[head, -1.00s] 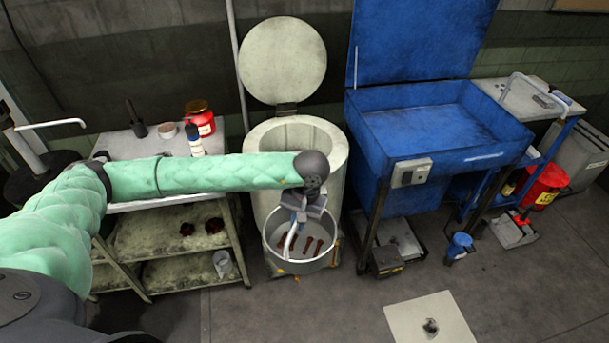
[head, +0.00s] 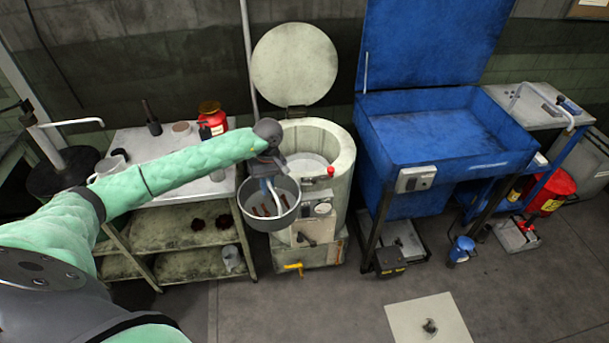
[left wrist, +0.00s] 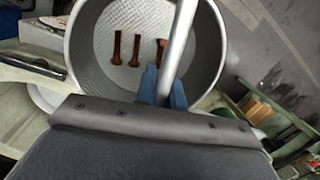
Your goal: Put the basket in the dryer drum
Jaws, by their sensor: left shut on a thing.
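The basket (head: 284,220) is a round grey metal pail with several rusty bolts inside. My left gripper (head: 268,182) is shut on its handle and holds it up in front of the dryer, at the dryer's left front. In the left wrist view the basket (left wrist: 208,60) hangs beyond the gripper (left wrist: 163,88), with the handle (left wrist: 180,45) between the blue fingertips. The dryer (head: 340,165) is a cream cylinder with its round lid (head: 295,65) raised. Its drum opening (head: 308,160) shows behind the basket, partly hidden by my gripper. My right gripper is not in view.
A workbench (head: 215,188) with a red can (head: 212,117) stands left of the dryer. A blue parts washer (head: 440,135) with its lid up stands to the right. A red knob (head: 331,171) sits on the dryer's rim. The floor in front is clear except for a pale plate (head: 430,318).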

